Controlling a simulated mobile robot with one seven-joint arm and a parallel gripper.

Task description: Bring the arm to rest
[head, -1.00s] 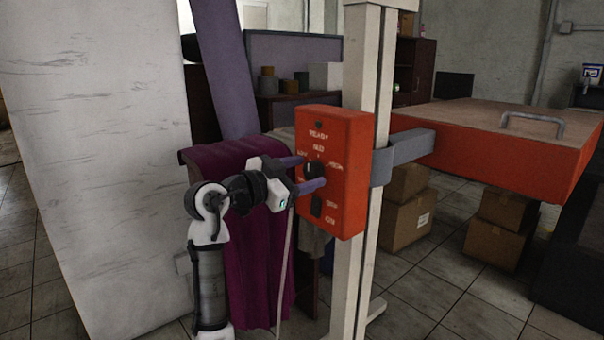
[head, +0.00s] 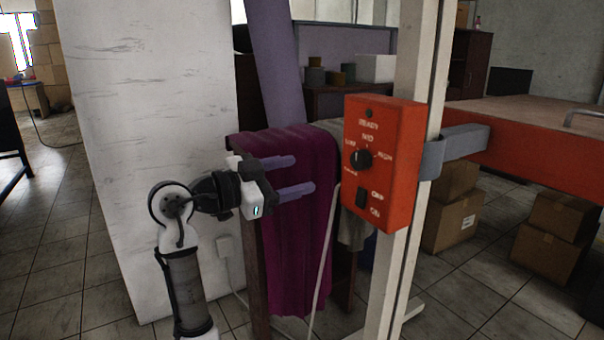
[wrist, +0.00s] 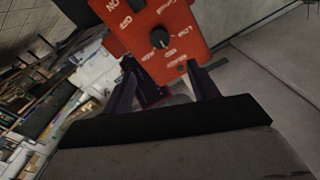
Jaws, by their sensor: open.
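My gripper (head: 303,174) is open and empty, its two purple fingers pointing right toward the red control box (head: 383,165). A clear gap separates the fingertips from the box in the head view. The box carries a round black knob (head: 360,159) and a dark switch (head: 361,197) below it. In the wrist view, my gripper (wrist: 159,70) has its fingers spread, with the tilted red box (wrist: 150,30) and its knob (wrist: 160,39) beyond them. My arm is raised and bent at the elbow.
A white upright post (head: 405,280) carries the box. A purple cloth (head: 300,225) hangs behind my gripper. A pale slab (head: 155,110) stands behind my arm. A red-sided table (head: 530,150) and cardboard boxes (head: 452,222) are at right. Open floor lies at left.

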